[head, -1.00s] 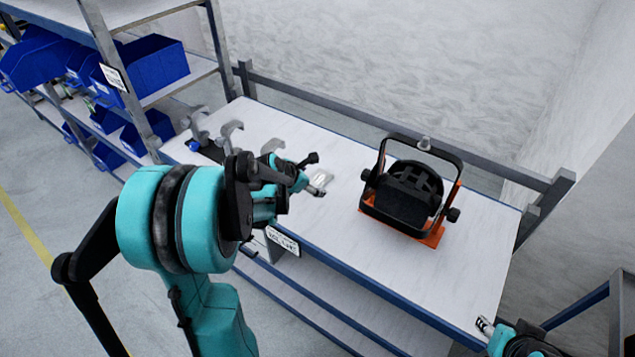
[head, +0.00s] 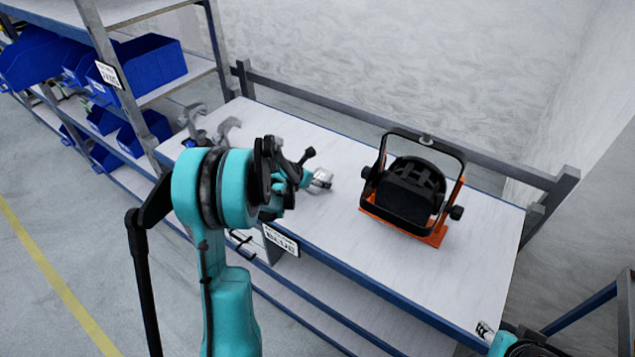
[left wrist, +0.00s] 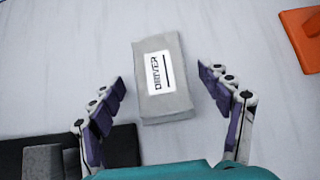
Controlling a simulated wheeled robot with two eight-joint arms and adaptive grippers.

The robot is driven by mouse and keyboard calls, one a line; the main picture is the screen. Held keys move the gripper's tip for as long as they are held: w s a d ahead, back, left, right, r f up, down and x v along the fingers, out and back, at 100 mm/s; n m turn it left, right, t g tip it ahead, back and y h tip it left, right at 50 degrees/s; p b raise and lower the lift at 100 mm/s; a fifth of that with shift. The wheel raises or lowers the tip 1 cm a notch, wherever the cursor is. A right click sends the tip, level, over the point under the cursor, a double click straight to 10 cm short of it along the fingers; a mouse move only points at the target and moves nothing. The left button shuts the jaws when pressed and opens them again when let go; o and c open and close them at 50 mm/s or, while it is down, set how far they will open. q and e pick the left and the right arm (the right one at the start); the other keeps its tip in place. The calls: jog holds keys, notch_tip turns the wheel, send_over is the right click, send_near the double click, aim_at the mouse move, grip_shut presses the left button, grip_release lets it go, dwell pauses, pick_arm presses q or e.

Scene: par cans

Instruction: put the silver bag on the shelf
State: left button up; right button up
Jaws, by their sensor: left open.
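The silver bag (left wrist: 163,95) is a small grey packet with a white label reading "DRIVER". In the left wrist view it lies on the white tabletop between the fingers of my left gripper (left wrist: 166,105), which is open with a finger on each side, apart from the bag. The shelf (head: 165,92) stands at the left.
A black par can (head: 408,190) on an orange base stands on the table right of the bag. Grey hooked clamps (head: 226,130) lie at the table's left end. Blue bins (head: 150,65) fill part of the shelf.

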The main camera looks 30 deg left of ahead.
pick_arm(q)
jog(key=shift+s+r, duration=0.1)
jog(key=c, duration=1.4)
jog(key=shift+r, duration=0.15)
